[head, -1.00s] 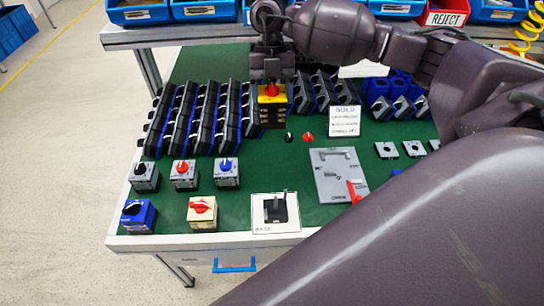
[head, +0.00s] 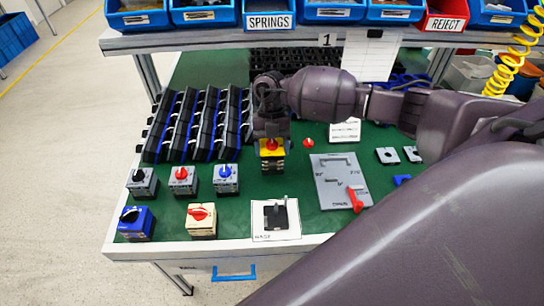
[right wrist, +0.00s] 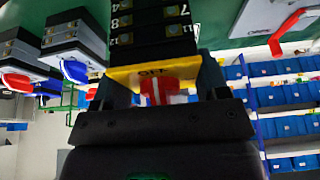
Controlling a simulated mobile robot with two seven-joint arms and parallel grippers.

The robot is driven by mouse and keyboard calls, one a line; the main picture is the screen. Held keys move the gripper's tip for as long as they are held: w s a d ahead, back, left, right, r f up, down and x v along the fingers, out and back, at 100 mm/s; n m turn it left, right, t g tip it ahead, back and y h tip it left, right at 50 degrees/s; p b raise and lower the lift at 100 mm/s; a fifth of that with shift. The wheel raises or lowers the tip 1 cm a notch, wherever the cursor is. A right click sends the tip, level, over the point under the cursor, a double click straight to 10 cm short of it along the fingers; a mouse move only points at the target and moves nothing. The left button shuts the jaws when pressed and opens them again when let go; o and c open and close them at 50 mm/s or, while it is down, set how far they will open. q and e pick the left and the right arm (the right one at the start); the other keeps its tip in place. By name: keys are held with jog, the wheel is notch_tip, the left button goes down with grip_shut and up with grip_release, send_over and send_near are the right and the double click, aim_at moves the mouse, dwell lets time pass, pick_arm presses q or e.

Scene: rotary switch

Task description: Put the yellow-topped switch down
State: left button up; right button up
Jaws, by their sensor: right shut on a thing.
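The yellow-topped switch (head: 271,167) has a yellow plate, a red knob and a stacked black body. My right gripper (head: 270,138) comes from above and is shut on its red knob. In the right wrist view the knob (right wrist: 158,91) sits between the fingers, with the yellow plate (right wrist: 140,73) and numbered black body (right wrist: 150,22) beyond. The switch is upright over the green mat, behind the white base plate (head: 290,234) with its black and grey pieces. Whether its bottom touches the mat I cannot tell. My left gripper is not in view.
Black-and-blue modules (head: 195,125) stand in rows at the left. Red-knob (head: 182,180) and blue-knob (head: 225,180) switches stand front left. A grey plate with a red handle (head: 356,200) lies at the right. Green mat (head: 258,187) is bare around the held switch.

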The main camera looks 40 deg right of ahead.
aim_at(273, 173)
jog(key=shift+f, duration=1.85)
jog(key=shift+f, duration=0.15)
jog(key=o, duration=1.1)
jog(key=shift+o, duration=0.2)
jog(key=shift+r, duration=0.2)
jog(key=v, duration=1.2)
jog(key=shift+s+d+f, duration=0.1)
jog(key=shift+s, duration=0.05)
